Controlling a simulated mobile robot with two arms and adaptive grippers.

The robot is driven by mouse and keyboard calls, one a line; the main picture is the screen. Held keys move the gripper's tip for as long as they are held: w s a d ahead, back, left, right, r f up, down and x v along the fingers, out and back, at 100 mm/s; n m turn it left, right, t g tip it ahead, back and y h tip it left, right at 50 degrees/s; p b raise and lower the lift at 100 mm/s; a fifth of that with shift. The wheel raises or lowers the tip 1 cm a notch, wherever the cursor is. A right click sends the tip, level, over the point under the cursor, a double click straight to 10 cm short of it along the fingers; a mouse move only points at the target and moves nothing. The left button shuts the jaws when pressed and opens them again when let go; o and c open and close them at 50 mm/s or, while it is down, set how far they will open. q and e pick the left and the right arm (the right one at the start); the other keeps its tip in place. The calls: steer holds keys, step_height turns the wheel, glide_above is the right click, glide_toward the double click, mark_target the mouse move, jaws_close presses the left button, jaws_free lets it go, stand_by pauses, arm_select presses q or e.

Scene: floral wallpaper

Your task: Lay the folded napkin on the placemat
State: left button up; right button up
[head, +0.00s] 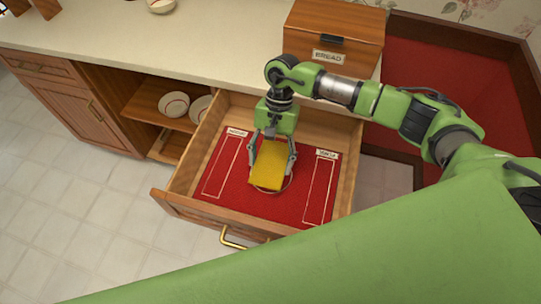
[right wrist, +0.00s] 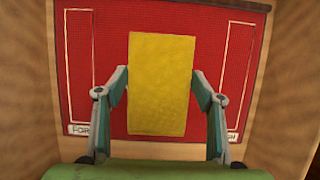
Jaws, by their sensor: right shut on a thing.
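The folded napkin (head: 270,165) is a yellow rectangle; it also shows upright in the middle of the right wrist view (right wrist: 161,85). The red placemat (head: 228,182) lies in the open wooden drawer and shows behind the napkin in the right wrist view (right wrist: 112,38). My right gripper (head: 271,158) points down into the drawer, its fingers shut on the napkin's two long sides. The napkin is over the middle of the placemat, hiding most of a round outline there. I cannot tell whether it touches the placemat. My left gripper is not in view.
The drawer walls (head: 186,167) surround the placemat closely. Outlined strips with small labels mark its left and right sides. A wooden bread box (head: 333,28) stands on the pale counter (head: 200,40) behind. Bowls (head: 175,105) sit on an open shelf to the left.

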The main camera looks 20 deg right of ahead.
steer(key=shift+f, duration=0.55)
steer(key=o, duration=1.3)
steer(key=shift+r+p, duration=0.3)
steer(key=shift+r, duration=0.45)
steer(key=shift+r+p, duration=1.55)
steer(key=shift+r, duration=2.25)
steer(key=shift+r, duration=0.1)
